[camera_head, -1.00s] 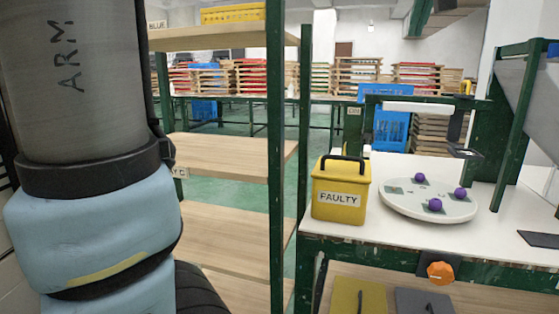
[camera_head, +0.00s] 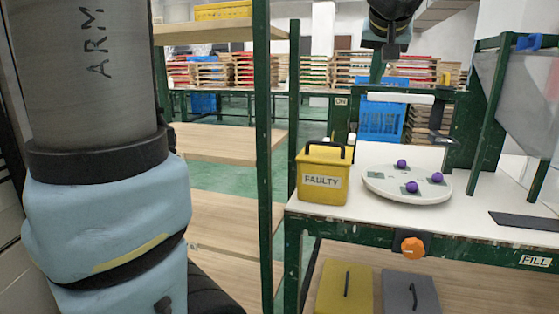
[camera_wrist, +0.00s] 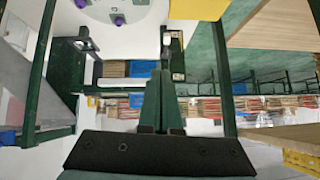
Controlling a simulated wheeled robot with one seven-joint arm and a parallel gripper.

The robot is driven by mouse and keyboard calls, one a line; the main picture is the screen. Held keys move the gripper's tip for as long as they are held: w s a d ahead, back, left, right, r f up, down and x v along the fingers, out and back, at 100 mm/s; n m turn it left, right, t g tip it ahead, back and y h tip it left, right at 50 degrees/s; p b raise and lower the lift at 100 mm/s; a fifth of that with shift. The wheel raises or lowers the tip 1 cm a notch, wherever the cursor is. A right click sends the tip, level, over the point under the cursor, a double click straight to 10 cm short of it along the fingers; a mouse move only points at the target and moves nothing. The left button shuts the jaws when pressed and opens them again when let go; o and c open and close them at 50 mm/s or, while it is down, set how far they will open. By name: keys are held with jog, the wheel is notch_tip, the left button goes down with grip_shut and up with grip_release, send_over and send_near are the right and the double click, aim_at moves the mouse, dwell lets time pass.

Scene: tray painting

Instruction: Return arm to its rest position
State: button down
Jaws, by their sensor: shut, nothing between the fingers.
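My gripper (camera_head: 388,50) hangs at the top of the head view, above the back of the white workbench (camera_head: 330,218). Its fingers are shut with nothing between them; they also show in the wrist view (camera_wrist: 160,92). A round white turntable (camera_head: 375,190) sits on the bench, well below and apart from my gripper. Several purple balls (camera_head: 402,164) rest on it. The wrist view shows part of the turntable (camera_wrist: 100,8) at its top edge, upside down.
A yellow FAULTY bin (camera_head: 322,190) stands left of the turntable. A wooden shelf rack with a green post (camera_head: 262,150) is between my arm and the bench. An orange knob (camera_head: 412,247) is on the bench front. A green frame with a slanted panel (camera_head: 520,105) stands at right.

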jog(key=a+f+g+y, duration=0.2)
jog(key=a+f+g, duration=0.1)
jog(key=a+f, duration=1.15)
jog(key=s+a+f+n+g, duration=0.2)
jog(key=s+a+f, duration=0.2)
jog(key=a+f, duration=0.3)
jog(key=s+a+f+n+g, duration=0.1)
jog(key=s+a+f+g, duration=0.1)
jog(key=s+a+f, duration=0.5)
notch_tip(320, 180, down, 25)
jog(key=w+d+b, duration=0.1)
jog(key=d+b, duration=0.1)
jog(key=b, duration=2)
notch_tip(320, 180, up, 39)
jog(key=p, duration=3.8)
jog(key=shift+a+f+g, duration=0.15)
jog(key=shift+g, duration=0.15)
jog(key=shift+w, duration=0.1)
